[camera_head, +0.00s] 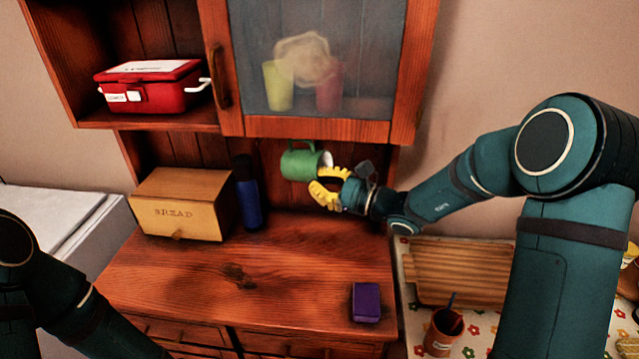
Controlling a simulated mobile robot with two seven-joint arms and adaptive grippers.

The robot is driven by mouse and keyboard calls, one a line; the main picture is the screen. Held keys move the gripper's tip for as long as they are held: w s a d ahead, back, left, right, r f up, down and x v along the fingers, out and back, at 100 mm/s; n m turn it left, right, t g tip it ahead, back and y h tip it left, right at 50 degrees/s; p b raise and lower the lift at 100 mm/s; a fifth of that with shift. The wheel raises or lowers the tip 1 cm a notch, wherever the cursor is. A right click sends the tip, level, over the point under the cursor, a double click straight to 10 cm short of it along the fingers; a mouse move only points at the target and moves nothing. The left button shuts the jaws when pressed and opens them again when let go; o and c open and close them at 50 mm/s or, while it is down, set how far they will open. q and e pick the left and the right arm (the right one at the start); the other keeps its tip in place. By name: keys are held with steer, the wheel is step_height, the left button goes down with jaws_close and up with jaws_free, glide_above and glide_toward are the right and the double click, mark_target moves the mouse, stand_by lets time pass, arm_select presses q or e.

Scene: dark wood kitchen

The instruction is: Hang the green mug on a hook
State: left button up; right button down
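The green mug (300,164) is just under the bottom board of the wall cabinet. It lies sideways, with its handle up against the board and its pale opening facing right. No hook can be made out; the handle's top meets the cabinet edge, so I cannot tell what bears the mug. My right gripper (318,182), with yellow fingers, is just below and right of the mug's opening. Its fingers are spread apart with nothing visible between them; whether one touches the mug's rim is unclear. My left arm shows at lower left, but its gripper is out of view.
The glass-door wall cabinet (262,127) overhangs the wooden counter (235,275). On the counter are a bread box (182,208), a dark blue bottle (247,195) and a purple box (366,302). A red lunch box (155,90) sits on the left shelf. The counter's middle is clear.

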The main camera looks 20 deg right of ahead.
mark_target(323, 166)
steer(key=shift+w+d+r, duration=0.4)
steer(key=shift+w+r, duration=0.35)
steer(key=shift+r, duration=0.1)
steer(key=shift+w+d+p, duration=0.3)
steer(key=shift+w+p, duration=0.1)
steer(key=shift+w, duration=0.35)
steer(key=shift+w+d+p, duration=0.25)
steer(key=shift+w+p, duration=0.1)
steer(key=shift+w, duration=0.4)
steer(key=shift+w+d+f+b, duration=0.1)
steer(key=shift+w+f+b, duration=0.2)
steer(key=shift+f+b, duration=0.1)
steer(key=shift+w+d+f, duration=0.1)
steer(key=shift+f, duration=0.15)
steer(key=shift+w+f+b, duration=0.3)
steer(key=shift+f+b, duration=0.1)
steer(key=shift+b, duration=0.05)
steer(key=shift+s, duration=0.1)
steer(key=c, duration=1.1)
jaws_free()
